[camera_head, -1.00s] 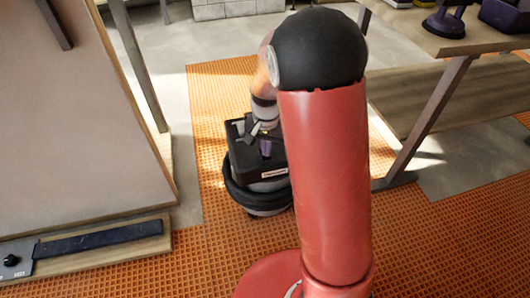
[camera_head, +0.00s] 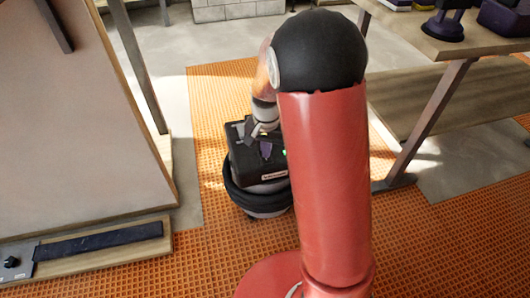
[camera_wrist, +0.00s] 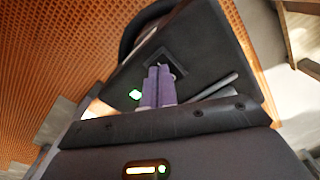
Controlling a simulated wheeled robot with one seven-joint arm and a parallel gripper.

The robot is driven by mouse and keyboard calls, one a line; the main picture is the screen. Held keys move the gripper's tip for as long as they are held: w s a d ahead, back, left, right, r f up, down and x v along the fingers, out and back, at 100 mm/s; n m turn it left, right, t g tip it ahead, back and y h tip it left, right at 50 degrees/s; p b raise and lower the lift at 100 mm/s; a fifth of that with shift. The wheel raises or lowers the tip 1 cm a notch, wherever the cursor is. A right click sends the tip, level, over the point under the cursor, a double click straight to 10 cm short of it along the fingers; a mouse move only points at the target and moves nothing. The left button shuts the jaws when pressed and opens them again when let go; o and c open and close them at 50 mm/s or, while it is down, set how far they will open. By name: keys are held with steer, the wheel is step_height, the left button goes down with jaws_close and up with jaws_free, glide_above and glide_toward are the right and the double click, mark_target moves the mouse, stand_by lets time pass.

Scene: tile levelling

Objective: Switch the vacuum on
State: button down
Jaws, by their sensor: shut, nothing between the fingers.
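The vacuum (camera_head: 262,165) is a black box on a round grey drum with a black hose around it. It stands on the orange mat, partly hidden behind my arm. Its dark top (camera_wrist: 205,45) fills the middle of the wrist view. My gripper (camera_head: 265,150) points down at this top. In the wrist view, its purple fingers (camera_wrist: 158,72) are closed together and empty, with their tips over a dark square patch (camera_wrist: 168,60). I cannot tell whether they touch it. A small green light (camera_wrist: 135,95) glows on the top beside the fingers.
A wooden workbench (camera_head: 440,40) with tools stands at the right, its slanted leg (camera_head: 432,120) close to my arm. A large tilted board (camera_head: 75,130) stands at the left. The orange mat (camera_head: 215,250) in front of the vacuum is clear.

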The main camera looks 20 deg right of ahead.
steer(key=shift+r+p, duration=2)
steer(key=shift+r, duration=0.85)
steer(key=s+r+n+t, duration=0.25)
steer(key=s+r, duration=0.55)
steer(key=r, duration=0.5)
steer(key=s+r+n+t, duration=0.1)
steer(key=s+r, duration=0.1)
steer(key=s, duration=0.5)
steer(key=s+r+n+t, duration=0.2)
steer(key=s+r, duration=0.1)
steer(key=s, duration=0.4)
steer(key=shift+s+r, duration=0.15)
steer(key=shift+r, duration=0.1)
